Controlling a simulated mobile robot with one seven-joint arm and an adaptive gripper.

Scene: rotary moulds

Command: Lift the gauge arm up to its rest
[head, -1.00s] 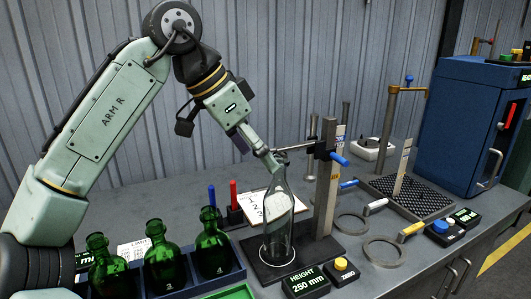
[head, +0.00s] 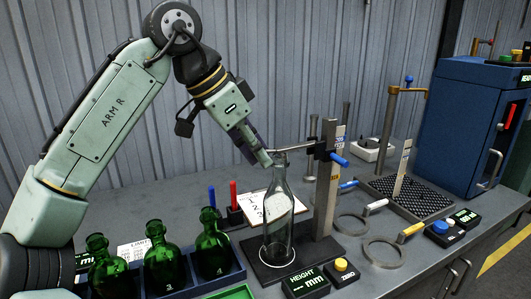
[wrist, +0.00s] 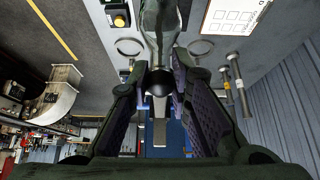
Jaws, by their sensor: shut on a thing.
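The gauge arm (head: 297,149) is a thin grey bar reaching left from a dark slider (head: 322,151) with a blue knob on the upright gauge post (head: 327,195). A clear bottle (head: 279,222) stands upright on the dark gauge base under the arm's free end. Whether the arm touches the bottle's mouth cannot be told. My gripper (head: 267,161) is shut on the gauge arm near its free end, beside the bottle top. In the wrist view, the arm (wrist: 158,132) and its dark round tip lie between my fingers (wrist: 160,78). The rest cannot be clearly picked out.
A rack (head: 235,278) of green bottles stands front left. The height display (head: 306,281) shows dashes, beside a yellow zero button (head: 341,264). Rings (head: 384,252), a dark mesh tray (head: 425,200) and a blue cabinet (head: 470,120) are to the right. A clipboard (head: 256,206) lies behind the bottle.

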